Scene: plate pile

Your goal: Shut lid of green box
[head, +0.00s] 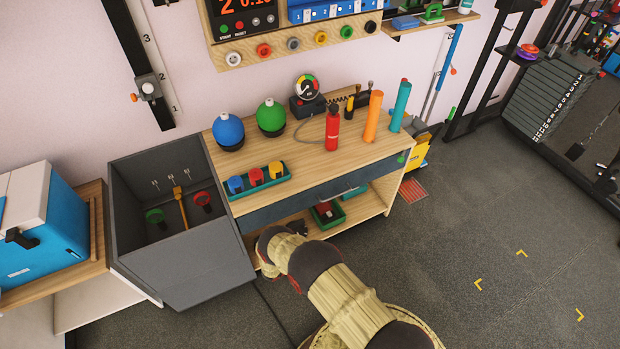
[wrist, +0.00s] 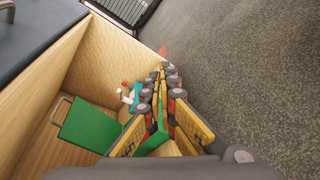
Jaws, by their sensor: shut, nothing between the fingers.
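In the wrist view a flat green panel (wrist: 88,127) lies left of my gripper, and more green shows behind the fingers. My gripper (wrist: 163,68) is shut and empty, its fingers together by the shelf.
The bench's wooden side panel (wrist: 118,50) and the drawer front (head: 310,190) with its handle bound the shelf opening. A grey sink-like bin (head: 205,265) stands left of the bench. The dark floor (head: 470,230) on the right is clear.

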